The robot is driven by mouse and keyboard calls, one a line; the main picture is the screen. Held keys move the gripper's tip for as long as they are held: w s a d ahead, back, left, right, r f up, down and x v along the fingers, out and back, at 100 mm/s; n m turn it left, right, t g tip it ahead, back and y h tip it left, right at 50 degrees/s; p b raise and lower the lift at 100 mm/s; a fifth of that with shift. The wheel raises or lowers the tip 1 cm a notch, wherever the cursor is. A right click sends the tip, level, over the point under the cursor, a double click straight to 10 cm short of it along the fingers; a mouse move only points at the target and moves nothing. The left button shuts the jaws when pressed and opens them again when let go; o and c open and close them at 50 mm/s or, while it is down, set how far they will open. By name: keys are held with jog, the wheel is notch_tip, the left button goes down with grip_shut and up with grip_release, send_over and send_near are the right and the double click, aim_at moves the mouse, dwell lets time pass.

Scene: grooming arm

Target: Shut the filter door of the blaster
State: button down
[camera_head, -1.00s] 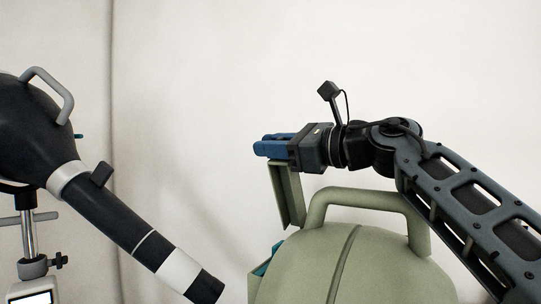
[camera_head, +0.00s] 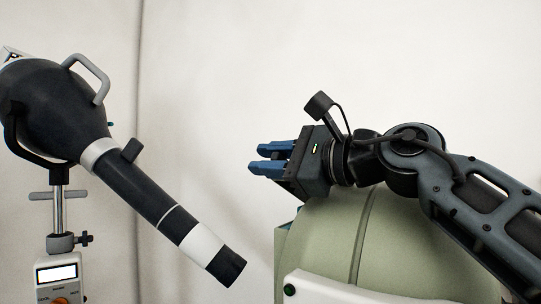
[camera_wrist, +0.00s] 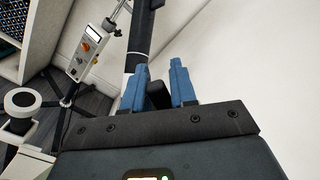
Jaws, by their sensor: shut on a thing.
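The green blaster (camera_head: 335,232), with a rounded ribbed body, stands at the lower right in the head view. A green panel edge (camera_head: 281,262) and a sliver of teal (camera_head: 295,212) show at its left end. The filter door cannot be made out; my gripper and arm cover that area. My gripper (camera_head: 270,158) is at the blaster's upper left end, its blue fingers pointing left and a little apart. In the wrist view (camera_wrist: 157,82) a dark piece (camera_wrist: 158,96) lies between the fingers. What they are shut on cannot be told.
A dark dryer (camera_head: 55,110) with a long nozzle (camera_head: 200,245) stands on a pole at left, its tip near the green blaster. A white meter (camera_head: 58,275) is on that pole. The wall behind is bare.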

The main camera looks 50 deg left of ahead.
jog(key=shift+s+f, duration=0.15)
jog(key=shift+f, duration=0.55)
jog(key=c, duration=1.1)
grip_release()
jog(key=shift+r, duration=0.1)
jog(key=shift+r, duration=0.1)
jog(key=d+r, duration=0.3)
jog(key=d, duration=0.1)
jog(key=w+d+r+p, duration=0.1)
jog(key=d+r, duration=0.2)
jog(key=r, duration=0.1)
jog(key=d+r, duration=0.3)
jog(key=d, duration=0.1)
jog(key=shift+w+d+r+p, duration=0.2)
jog(key=shift+d+r+p, duration=0.1)
jog(key=shift+d+r, duration=0.1)
